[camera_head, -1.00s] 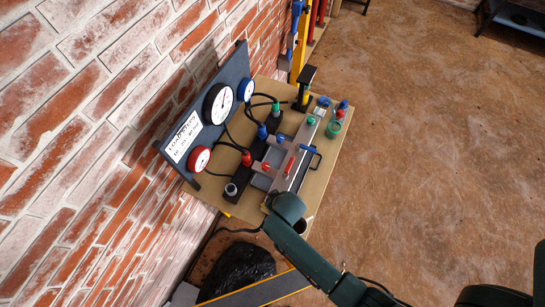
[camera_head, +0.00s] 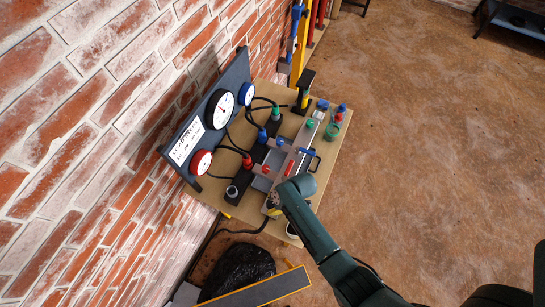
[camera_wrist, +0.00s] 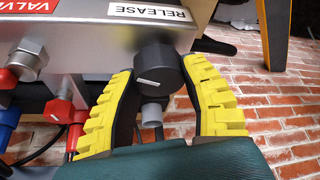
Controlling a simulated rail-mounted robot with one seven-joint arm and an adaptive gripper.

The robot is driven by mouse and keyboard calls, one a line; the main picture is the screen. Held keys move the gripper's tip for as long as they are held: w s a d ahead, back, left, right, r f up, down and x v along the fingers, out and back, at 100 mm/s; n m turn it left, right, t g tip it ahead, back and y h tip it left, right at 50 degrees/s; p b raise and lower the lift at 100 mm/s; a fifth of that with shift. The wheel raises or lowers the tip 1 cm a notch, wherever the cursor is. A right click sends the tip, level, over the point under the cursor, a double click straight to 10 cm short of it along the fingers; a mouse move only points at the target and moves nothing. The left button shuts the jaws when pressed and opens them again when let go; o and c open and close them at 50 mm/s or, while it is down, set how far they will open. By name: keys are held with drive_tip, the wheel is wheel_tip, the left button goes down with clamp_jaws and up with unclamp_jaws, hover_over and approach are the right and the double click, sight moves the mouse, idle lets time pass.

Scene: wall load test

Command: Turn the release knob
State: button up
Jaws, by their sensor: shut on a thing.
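The release knob (camera_wrist: 158,72) is a dark round knob with a white mark on its face. It sits on the grey metal block under a RELEASE label (camera_wrist: 148,13) in the wrist view. My gripper (camera_wrist: 160,78) has its yellow ribbed fingers on both sides of the knob, shut on it. A grey cylindrical stub (camera_wrist: 152,115) shows below the knob, between the fingers. In the head view my gripper (camera_head: 273,207) is at the near end of the bench rig, and my arm hides the knob there.
A red VALVE knob (camera_wrist: 8,78) is left of my gripper in the wrist view. The wooden table (camera_head: 318,190) carries the rig, with gauges (camera_head: 220,107) on a panel by the brick wall. A black bag (camera_head: 238,268) lies below.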

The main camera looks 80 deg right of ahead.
drive_tip(key=shift+a+f+n+g+y+b, duration=0.1)
drive_tip(key=shift+n+g+y+b, duration=0.25)
drive_tip(key=shift+n, duration=0.75)
drive_tip(key=shift+f+n+g+y+b, duration=0.1)
drive_tip(key=shift+n+y+b, duration=0.15)
drive_tip(key=shift+n+y, duration=0.6)
drive_tip(key=shift+n+h, duration=0.3)
drive_tip(key=shift+n, duration=0.05)
drive_tip(key=o, duration=1.2)
drive_tip(key=shift+r, duration=0.1)
drive_tip(key=v, duration=1.2)
drive_tip(key=shift+s, duration=0.1)
